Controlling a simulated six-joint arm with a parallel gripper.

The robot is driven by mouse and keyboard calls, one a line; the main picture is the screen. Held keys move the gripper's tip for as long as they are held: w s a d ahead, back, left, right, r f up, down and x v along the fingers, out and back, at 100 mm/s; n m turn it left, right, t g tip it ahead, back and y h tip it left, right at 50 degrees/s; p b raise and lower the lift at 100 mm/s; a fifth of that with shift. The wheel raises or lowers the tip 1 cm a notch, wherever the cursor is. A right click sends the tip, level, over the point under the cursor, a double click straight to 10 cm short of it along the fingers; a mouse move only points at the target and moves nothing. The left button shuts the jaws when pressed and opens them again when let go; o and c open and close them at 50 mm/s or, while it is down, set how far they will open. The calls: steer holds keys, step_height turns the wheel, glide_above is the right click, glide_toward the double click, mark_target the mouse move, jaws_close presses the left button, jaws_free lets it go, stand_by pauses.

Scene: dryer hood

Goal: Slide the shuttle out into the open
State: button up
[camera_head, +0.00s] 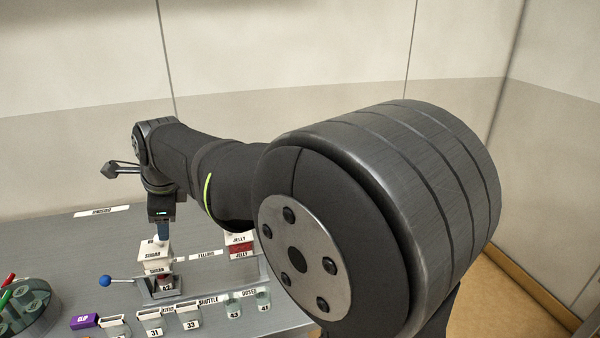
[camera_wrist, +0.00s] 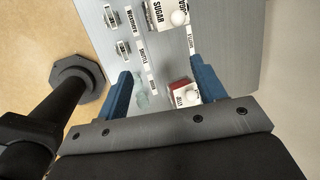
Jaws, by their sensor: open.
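My gripper (camera_head: 163,232) points down over the left part of the bench, in line with a white box marked SUGAR (camera_head: 155,252). In the wrist view its two blue fingers (camera_wrist: 163,85) are spread apart with nothing held between them. A label reading SHUTTLE (camera_head: 208,300) lies on the bench near the front; it also shows in the wrist view (camera_wrist: 143,55). A metal holder (camera_head: 163,291) with a small numbered piece in it stands below the SUGAR box. I cannot tell for sure which part is the shuttle.
A rod with a blue ball (camera_head: 105,281) sticks out left of the holder. Numbered cups (camera_head: 190,322) and a purple box (camera_head: 84,322) line the front. A red and white JELLY box (camera_head: 240,250) stands right, beside my arm. A round rack (camera_head: 30,305) is at far left.

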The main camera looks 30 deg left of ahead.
steer(key=shift+c, duration=1)
steer(key=w+a+f+n+g+h, duration=0.2)
steer(key=w+a+f+n, duration=0.35)
steer(key=a+n, duration=0.5)
steer(key=w+a+f+n+g+h, duration=0.15)
steer(key=w+a+f+n, duration=0.4)
steer(key=n, duration=0.85)
steer(key=shift+h, duration=0.35)
steer(key=x, duration=0.5)
steer(key=a+x, duration=0.1)
steer(key=x, duration=0.9)
steer(key=shift+w+a+f, duration=0.15)
steer(key=shift+a+f, duration=0.05)
steer(key=shift+c, duration=0.2)
